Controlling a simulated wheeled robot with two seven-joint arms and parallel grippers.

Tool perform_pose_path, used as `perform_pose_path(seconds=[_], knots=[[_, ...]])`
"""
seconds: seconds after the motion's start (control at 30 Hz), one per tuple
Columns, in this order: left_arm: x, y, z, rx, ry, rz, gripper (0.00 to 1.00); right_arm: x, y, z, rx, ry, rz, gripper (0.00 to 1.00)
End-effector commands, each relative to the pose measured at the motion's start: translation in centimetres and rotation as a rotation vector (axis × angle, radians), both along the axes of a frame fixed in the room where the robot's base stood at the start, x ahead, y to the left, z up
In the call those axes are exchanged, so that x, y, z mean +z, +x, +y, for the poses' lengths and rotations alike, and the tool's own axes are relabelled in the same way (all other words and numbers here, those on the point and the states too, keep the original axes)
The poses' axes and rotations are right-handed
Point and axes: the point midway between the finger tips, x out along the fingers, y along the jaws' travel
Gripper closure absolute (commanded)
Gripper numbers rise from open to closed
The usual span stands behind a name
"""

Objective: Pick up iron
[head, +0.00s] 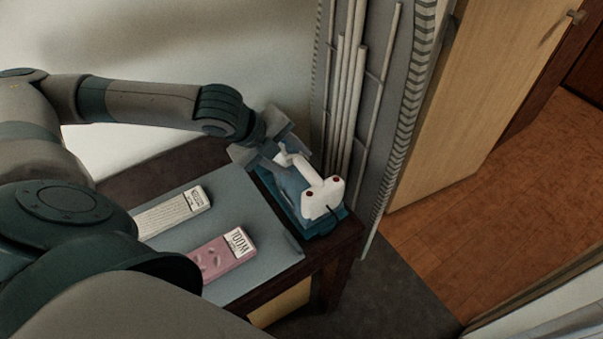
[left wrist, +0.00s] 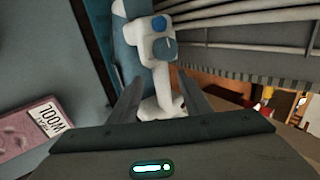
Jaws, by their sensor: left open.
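The iron (head: 324,191) is white with red buttons on its heel and a teal base. It stands at the right corner of a dark table, close to the wall. My left gripper (head: 284,153) is at the iron's far end in the head view, with its fingers around the handle area. In the left wrist view, the white iron (left wrist: 157,60) with a blue knob lies between and beyond the two open fingers (left wrist: 158,98). I cannot tell whether a finger touches it. My right gripper is not in view.
A pink box marked WOOL (head: 226,252) and a whitish box (head: 172,214) lie on a grey board (head: 265,231) left of the iron. Pipes (head: 345,100) and a grey wall panel stand right behind the iron. Open floor (head: 450,225) lies to the right.

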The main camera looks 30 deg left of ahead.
Motion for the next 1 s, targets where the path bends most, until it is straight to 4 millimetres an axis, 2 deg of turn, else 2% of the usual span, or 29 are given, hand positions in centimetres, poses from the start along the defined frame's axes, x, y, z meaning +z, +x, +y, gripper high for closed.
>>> perform_pose_path(seconds=[0.27,0.67,1.0], knots=[[-0.5,0.4,-0.1,0.000,0.000,0.000,0.56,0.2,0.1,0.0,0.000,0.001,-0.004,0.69],[-4.0,2.7,-0.9,-0.001,0.000,0.001,0.56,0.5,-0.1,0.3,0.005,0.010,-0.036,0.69],[-4.3,2.8,-0.9,0.000,0.000,0.000,0.56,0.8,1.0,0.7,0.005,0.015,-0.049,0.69]])
